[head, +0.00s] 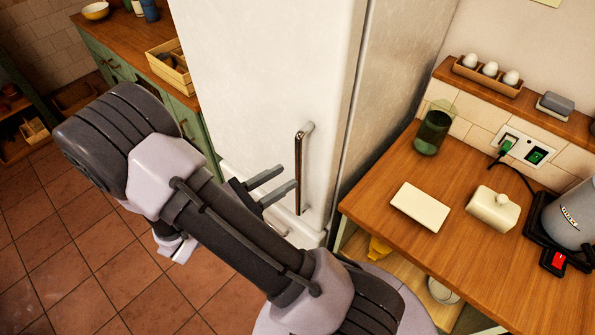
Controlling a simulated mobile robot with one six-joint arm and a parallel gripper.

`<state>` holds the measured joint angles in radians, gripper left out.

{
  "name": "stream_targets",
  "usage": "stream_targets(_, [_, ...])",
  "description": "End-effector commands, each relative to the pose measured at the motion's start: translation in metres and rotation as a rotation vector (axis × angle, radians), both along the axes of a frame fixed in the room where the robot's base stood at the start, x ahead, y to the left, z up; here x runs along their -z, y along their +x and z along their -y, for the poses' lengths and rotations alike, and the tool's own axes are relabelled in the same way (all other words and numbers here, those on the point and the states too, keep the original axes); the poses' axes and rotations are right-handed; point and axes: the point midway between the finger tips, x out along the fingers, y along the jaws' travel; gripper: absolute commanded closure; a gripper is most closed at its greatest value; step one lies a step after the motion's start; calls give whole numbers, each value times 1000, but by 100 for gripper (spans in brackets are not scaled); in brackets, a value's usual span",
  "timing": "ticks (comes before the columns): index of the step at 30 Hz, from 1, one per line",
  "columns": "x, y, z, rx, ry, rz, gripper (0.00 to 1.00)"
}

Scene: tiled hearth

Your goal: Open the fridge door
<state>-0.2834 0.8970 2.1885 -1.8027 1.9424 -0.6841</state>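The white fridge (250,70) stands in the middle of the head view, and its door looks closed. A vertical bar handle (299,172), dark in front with pale end mounts, is on the door's right side. My gripper (282,182) is just left of the handle's lower half, with its two dark fingers spread apart and pointing toward it. Nothing shows between the fingers. The farther fingertip looks short of the bar; I cannot tell whether the nearer one touches it. My arm hides the lower left of the fridge.
A wooden counter (388,240) adjoins the fridge's right side, bearing a green glass jar (432,132), a butter dish (492,208) and a kettle (572,215). Green cabinets (122,67) stand at left, with a wooden crate (168,66) on top. The tiled floor (75,255) at left is open.

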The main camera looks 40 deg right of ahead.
Motion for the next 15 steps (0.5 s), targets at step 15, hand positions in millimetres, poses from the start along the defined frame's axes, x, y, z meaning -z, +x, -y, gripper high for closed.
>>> stream_targets(15, [-1,-7,57,1,0,1,62])
